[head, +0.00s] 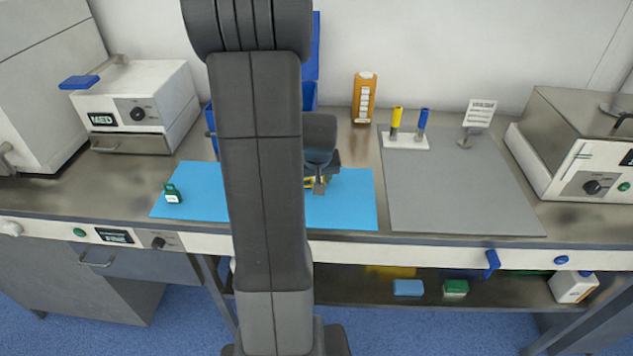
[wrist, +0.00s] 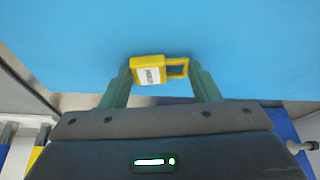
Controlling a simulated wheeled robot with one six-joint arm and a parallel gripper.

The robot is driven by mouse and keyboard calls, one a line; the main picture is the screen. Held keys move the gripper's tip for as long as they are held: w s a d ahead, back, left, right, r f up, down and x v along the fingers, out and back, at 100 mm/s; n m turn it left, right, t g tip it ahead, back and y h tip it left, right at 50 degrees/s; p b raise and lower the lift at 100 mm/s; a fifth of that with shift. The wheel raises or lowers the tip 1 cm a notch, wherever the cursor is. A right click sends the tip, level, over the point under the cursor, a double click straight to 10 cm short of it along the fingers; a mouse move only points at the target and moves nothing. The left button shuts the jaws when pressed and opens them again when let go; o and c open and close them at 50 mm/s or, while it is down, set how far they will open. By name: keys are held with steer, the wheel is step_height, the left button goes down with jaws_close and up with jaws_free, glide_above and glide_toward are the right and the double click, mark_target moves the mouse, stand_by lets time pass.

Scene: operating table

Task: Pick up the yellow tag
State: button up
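The yellow tag (wrist: 160,69) has a white printed label and an open loop at its right end. It lies on the blue mat (wrist: 240,45). In the wrist view my gripper (wrist: 160,72) has its two fingers apart, one on each side of the tag. The tag's ends are close to both fingers, and I see no firm grip. In the head view my gripper (head: 319,186) is low over the blue mat (head: 345,212), and a small part of the yellow tag (head: 308,183) shows beside it. My arm hides the middle of the mat.
A green tag (head: 172,194) stands on the mat's left part. A grey mat (head: 455,190) lies to the right, with a white holder (head: 404,142) bearing a yellow and a blue tool. An orange bottle (head: 364,98) and a blue bin (head: 310,95) stand behind.

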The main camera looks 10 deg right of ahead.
steer(key=shift+c, duration=0.5)
steer(key=shift+r, duration=0.2)
step_height(320, 180, up, 10)
steer(key=shift+f, duration=0.15)
